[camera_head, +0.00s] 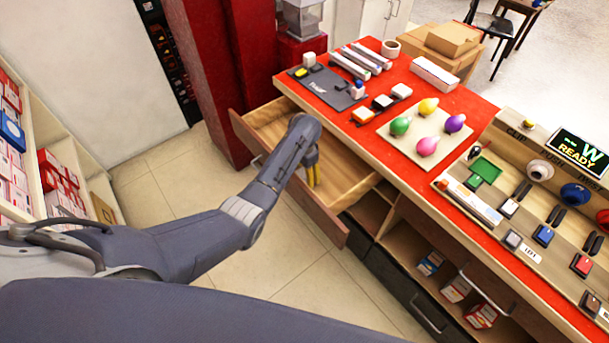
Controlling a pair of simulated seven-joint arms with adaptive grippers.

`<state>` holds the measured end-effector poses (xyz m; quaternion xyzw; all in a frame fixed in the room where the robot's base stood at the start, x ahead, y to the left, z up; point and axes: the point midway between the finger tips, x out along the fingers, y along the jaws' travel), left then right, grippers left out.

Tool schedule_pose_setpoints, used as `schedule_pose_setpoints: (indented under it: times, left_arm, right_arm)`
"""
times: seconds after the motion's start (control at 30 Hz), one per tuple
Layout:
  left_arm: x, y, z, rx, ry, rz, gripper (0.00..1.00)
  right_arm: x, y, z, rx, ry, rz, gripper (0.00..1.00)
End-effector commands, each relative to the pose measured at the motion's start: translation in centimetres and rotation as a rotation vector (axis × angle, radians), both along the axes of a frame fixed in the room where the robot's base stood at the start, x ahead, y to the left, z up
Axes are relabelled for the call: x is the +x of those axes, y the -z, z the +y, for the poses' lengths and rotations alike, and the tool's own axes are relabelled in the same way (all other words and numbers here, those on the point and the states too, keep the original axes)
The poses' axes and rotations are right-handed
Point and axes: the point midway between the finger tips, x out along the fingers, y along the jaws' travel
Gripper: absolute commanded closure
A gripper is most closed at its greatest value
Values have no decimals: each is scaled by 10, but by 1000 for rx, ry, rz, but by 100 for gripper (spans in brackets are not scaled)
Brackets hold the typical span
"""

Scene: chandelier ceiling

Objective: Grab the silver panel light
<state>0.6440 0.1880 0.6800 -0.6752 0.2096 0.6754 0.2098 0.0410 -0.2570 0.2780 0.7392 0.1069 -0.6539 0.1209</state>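I cannot tell for sure which item is the silver panel light. Several long silver-white bars (361,58) lie side by side at the back of the red counter, the nearest match in looks. My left arm comes in from the left and reaches over the open wooden drawer (262,119). Its wrist bends down there, and a yellowish part (312,168) shows below it inside the drawer; I cannot tell whether this is a finger or an object. The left fingertips are not clearly visible, and the arm hides part of the drawer. My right gripper is not in view.
On the red counter (464,97) are a dark mat (333,94), a board (397,140) with several colored bulbs, a white box (434,75) and a switch console (530,225). Boxed goods fill shelves at the left and below the counter. The tiled floor (165,180) is clear.

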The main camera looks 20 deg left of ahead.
Motion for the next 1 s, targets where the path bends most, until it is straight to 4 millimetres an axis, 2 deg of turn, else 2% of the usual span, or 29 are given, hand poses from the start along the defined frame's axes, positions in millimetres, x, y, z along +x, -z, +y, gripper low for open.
schedule_pose_setpoints:
  times: [0.07, 0.43, 0.77, 1.0]
  left_arm:
    - [0, 0, 0, 0, 0, 0, 36]
    - [0, 0, 0, -1, 0, 1, 78]
    - [0, -5, -1, -3, 0, -1, 78]
    - [1, -38, -2, -4, 1, -4, 78]
  right_arm:
    - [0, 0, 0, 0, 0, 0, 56]
    - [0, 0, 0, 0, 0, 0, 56]
    - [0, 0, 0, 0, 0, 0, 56]
    - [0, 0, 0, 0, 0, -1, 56]
